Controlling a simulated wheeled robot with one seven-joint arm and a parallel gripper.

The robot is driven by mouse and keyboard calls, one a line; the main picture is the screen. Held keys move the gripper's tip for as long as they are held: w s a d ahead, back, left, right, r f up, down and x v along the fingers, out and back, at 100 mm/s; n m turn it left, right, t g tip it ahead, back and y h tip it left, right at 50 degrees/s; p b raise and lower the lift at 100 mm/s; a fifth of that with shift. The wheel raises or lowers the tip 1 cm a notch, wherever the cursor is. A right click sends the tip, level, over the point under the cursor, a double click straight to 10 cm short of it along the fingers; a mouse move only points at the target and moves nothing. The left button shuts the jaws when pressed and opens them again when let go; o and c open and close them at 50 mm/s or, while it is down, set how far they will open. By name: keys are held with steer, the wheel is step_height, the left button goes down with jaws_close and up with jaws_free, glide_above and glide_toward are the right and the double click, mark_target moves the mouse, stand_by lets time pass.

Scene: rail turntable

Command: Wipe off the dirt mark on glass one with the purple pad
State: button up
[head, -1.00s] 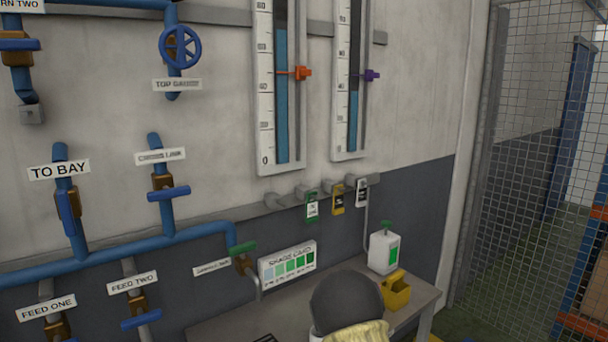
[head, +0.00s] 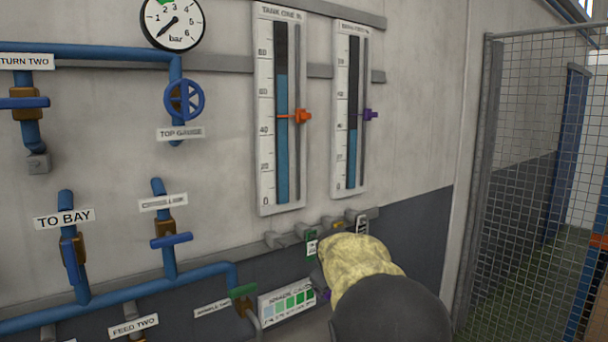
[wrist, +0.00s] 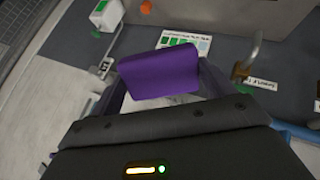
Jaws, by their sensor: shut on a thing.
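Glass one appears to be the tall gauge tube labelled TANK ONE (head: 281,150) on the wall in the head view. It has a blue column, a white scale and an orange pointer. I cannot make out a dirt mark on it. The purple pad (wrist: 160,72) shows in the wrist view, clamped between the two fingers of my gripper (wrist: 162,88). In the head view my forearm hides most of the gripper, and only a bit of purple shows at its left. My gripper is below the tubes, apart from glass one.
A second gauge tube (head: 352,110) with a purple pointer hangs to the right. Hooks with tags (head: 311,245) are just beyond my arm. Blue pipes with valves (head: 170,240) fill the left. A mesh fence (head: 530,150) stands at right. A white bottle (wrist: 107,15) shows in the wrist view.

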steer(key=s+a+r+n+t+y+p, duration=0.1)
steer(key=s+r+n+t+y+p, duration=0.15)
steer(key=r, duration=1.15)
steer(key=s+a+r+n+t+y+p, duration=0.1)
steer(key=s+r+n+y, duration=0.2)
steer(key=r, duration=1)
steer(key=s+a+r+n+t+y+p, duration=0.1)
steer(key=s+a+r+t+y+p, duration=0.3)
steer(key=r, duration=1)
steer(key=s+r+n+g+y, duration=0.1)
steer(key=s+r, duration=0.9)
steer(key=r, duration=0.3)
steer(key=shift+a, duration=0.25)
